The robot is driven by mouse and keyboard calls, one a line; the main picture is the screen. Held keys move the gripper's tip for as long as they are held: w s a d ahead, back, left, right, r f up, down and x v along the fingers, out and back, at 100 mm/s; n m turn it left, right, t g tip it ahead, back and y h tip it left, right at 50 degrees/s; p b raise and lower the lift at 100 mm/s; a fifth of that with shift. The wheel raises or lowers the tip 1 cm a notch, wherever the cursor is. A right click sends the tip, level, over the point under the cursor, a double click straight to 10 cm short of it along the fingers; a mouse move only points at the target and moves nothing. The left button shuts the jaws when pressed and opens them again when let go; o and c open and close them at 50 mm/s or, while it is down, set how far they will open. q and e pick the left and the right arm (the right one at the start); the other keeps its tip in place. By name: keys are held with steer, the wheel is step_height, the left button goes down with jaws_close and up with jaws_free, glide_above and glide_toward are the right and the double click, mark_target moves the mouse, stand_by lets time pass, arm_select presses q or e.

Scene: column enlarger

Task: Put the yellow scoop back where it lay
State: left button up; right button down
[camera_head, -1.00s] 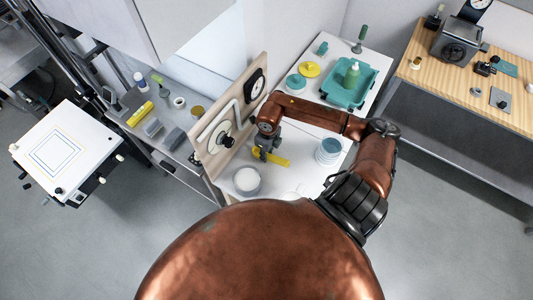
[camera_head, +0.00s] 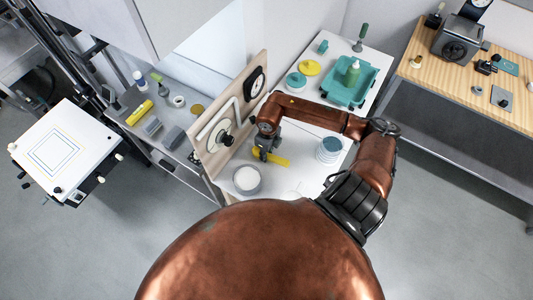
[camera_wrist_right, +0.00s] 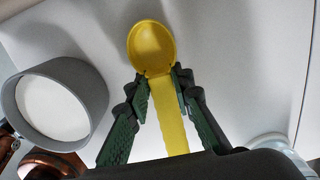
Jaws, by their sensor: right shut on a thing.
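The right gripper is shut on the scoop near the bowl. I cannot tell whether the scoop touches the tabletop. My left gripper is not in view.
A grey tub with white contents (camera_head: 247,180) stands close to the gripper, also in the wrist view (camera_wrist_right: 54,104). An upright wooden panel (camera_head: 230,120) stands left. White tabletop (camera_head: 300,180) between is clear.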

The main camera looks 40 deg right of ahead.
steer(key=c, duration=1.6)
jaws_free()
steer(key=shift+r, duration=0.2)
steer(key=shift+s+r+p, duration=0.2)
steer(key=shift+r+p, duration=2.1)
steer(key=shift+r, duration=1.55)
steer(key=r, duration=1.2)
steer(key=shift+s+d, duration=0.1)
steer(key=shift+s, duration=0.15)
